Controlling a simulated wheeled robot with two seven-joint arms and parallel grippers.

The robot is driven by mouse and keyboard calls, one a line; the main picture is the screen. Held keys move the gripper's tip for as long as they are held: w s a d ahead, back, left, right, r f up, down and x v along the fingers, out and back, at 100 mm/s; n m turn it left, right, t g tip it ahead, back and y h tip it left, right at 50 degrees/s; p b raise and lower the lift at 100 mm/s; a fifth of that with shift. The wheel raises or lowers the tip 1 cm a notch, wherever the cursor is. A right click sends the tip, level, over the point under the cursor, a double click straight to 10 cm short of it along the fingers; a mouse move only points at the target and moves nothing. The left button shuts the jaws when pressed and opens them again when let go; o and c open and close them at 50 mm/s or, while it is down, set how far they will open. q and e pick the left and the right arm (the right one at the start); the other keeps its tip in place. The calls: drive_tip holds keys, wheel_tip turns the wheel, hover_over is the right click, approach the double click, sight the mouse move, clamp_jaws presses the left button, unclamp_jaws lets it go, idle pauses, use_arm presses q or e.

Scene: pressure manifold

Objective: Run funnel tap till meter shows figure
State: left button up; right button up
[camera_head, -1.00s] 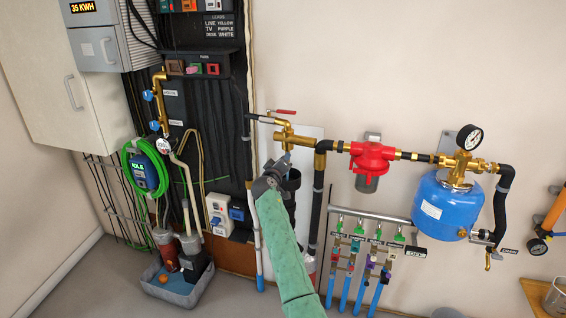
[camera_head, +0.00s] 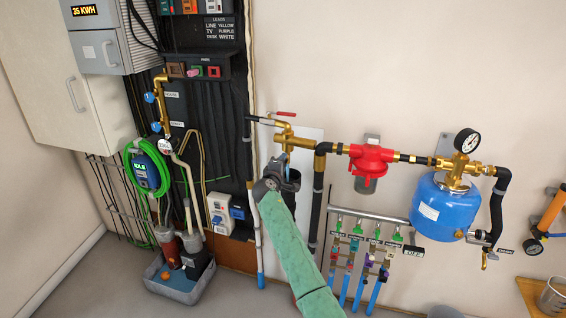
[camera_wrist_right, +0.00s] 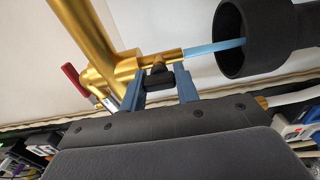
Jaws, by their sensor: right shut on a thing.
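The brass funnel tap (camera_head: 284,137) is on the wall pipe. It also shows in the wrist view (camera_wrist_right: 128,68), with a pale blue water stream (camera_wrist_right: 215,50) running from its spout into the black funnel (camera_wrist_right: 232,38). My right gripper (camera_wrist_right: 158,84) has its blue fingers on either side of a small black tap handle (camera_wrist_right: 158,76) and is shut on it. In the head view my right gripper (camera_head: 282,168) is below the tap, partly hiding the funnel (camera_head: 291,180). A small round white meter (camera_head: 165,144) is at the left; its figure is too small to read. My left gripper is out of view.
A pressure gauge (camera_head: 467,140) sits above a blue tank (camera_head: 441,207) at the right. A red filter (camera_head: 371,160) is on the pipe between. A red-handled lever (camera_head: 286,114) is above the tap. A grey tray (camera_head: 172,283) stands on the floor at the left.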

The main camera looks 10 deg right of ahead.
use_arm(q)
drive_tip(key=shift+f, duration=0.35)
use_arm(e)
drive_tip(key=shift+a, duration=0.1)
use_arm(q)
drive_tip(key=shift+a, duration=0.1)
use_arm(e)
drive_tip(key=o, duration=1)
drive_tip(key=shift+s+a+f, duration=0.15)
drive_tip(key=shift+s+a, duration=0.05)
drive_tip(key=shift+s, duration=0.1)
use_arm(q)
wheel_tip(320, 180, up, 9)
drive_tip(key=b, duration=0.2)
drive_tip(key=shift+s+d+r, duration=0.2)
use_arm(e)
drive_tip(key=v, duration=0.7)
